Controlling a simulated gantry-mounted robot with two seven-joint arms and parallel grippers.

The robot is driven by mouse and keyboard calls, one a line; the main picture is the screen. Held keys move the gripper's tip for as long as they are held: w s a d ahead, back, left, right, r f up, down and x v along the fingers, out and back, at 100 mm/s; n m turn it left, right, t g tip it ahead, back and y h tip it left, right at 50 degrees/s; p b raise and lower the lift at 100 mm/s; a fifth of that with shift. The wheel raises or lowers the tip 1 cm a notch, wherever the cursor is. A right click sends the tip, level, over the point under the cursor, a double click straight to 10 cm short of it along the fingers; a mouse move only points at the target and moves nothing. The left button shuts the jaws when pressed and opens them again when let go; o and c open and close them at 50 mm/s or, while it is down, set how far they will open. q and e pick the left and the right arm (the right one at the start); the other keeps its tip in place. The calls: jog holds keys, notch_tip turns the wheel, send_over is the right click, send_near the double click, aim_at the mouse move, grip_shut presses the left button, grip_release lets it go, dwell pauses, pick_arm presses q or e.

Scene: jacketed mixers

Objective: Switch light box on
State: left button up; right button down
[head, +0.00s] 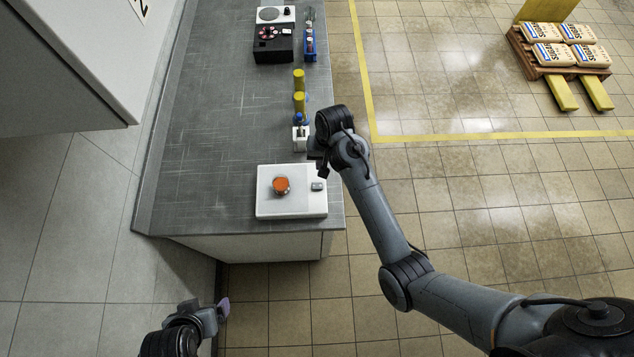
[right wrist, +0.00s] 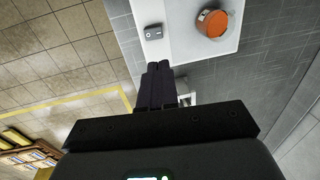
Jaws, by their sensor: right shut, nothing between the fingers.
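The light box (head: 290,207) is a flat white box on the near end of the grey bench. A round dish with orange contents (head: 281,186) sits on it, and a small grey rocker switch (head: 318,186) is at its right side. The right wrist view also shows the switch (right wrist: 153,31), the dish (right wrist: 213,22) and the white top (right wrist: 182,48). My right gripper (head: 321,171) is shut and empty, just behind the switch and apart from it; its fingers (right wrist: 158,68) point toward the switch. My left gripper (head: 222,309) is low, off the bench's near end; its jaw opening is unclear.
Behind the light box stand a small white device (head: 300,137) and yellow-capped bottles (head: 299,80). A black device (head: 273,45) and a white device (head: 275,14) are at the far end. The bench's left half (head: 215,130) is clear. Sacks on a pallet (head: 548,54) lie far right.

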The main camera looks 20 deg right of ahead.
jog(key=shift+r, duration=0.1)
dwell(0.3)
send_over(313, 185)
jog(key=f, duration=0.8)
jog(key=f+p, duration=0.1)
jog(key=f, duration=0.3)
jog(key=shift+s+d, duration=0.2)
jog(key=shift+d, duration=0.1)
jog(key=shift+w+a+f, duration=0.1)
jog(key=shift+f, duration=0.9)
